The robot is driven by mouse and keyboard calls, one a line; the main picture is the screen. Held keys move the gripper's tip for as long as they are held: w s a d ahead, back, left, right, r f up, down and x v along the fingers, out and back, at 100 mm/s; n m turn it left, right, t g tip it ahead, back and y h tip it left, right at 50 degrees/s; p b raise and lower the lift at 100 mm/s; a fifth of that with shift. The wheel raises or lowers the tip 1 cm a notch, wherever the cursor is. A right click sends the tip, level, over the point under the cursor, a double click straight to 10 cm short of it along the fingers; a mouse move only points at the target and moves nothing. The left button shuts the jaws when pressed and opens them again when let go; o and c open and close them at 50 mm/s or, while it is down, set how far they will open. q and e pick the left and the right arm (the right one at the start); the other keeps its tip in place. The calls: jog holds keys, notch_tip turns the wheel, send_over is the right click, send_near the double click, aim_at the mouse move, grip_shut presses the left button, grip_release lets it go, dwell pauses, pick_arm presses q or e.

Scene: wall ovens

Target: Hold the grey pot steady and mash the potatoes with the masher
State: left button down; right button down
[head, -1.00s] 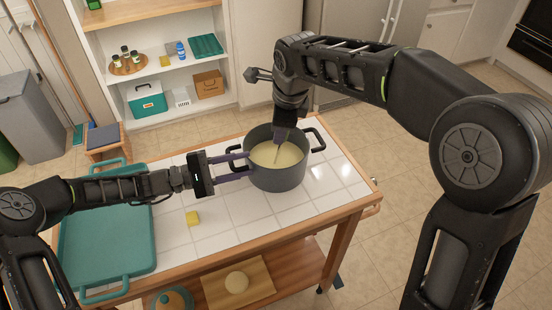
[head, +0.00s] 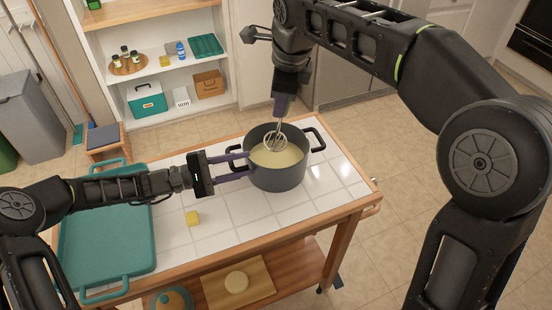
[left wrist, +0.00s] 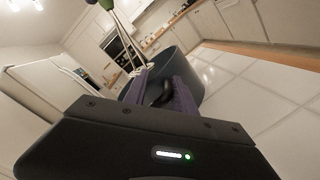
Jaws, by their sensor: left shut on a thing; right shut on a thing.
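The grey pot (head: 277,177) stands upright on the tiled top of the cart and holds pale yellow mash (head: 287,157). It also shows in the left wrist view (left wrist: 190,72). My left gripper (head: 244,163) is shut on the pot's left handle. My right gripper (head: 281,104) is above the pot, shut on the masher (head: 276,141), whose grip it mostly hides. The masher's wire loops show at the pot's opening, above or just at the mash; I cannot tell whether they touch it. The wires also show in the left wrist view (left wrist: 125,38).
A teal tray (head: 108,225) covers the cart's left end. A small yellow block (head: 192,218) lies on the tiles (head: 225,215) in front of the pot. The lower shelf holds a board (head: 255,290) with a round pale item. The tiles right of the pot are clear.

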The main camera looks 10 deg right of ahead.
pick_arm(q)
jog(key=shift+a+f, duration=0.1)
jog(key=shift+f, duration=0.35)
pick_arm(e)
jog(key=shift+r, duration=1.95)
pick_arm(q)
jog(key=c, duration=1.3)
grip_release()
jog(key=o, duration=0.4)
jog(key=shift+w+r, duration=0.1)
jog(key=shift+c, duration=0.2)
pick_arm(e)
jog(key=shift+w, duration=0.15)
pick_arm(q)
jog(key=shift+r, duration=0.1)
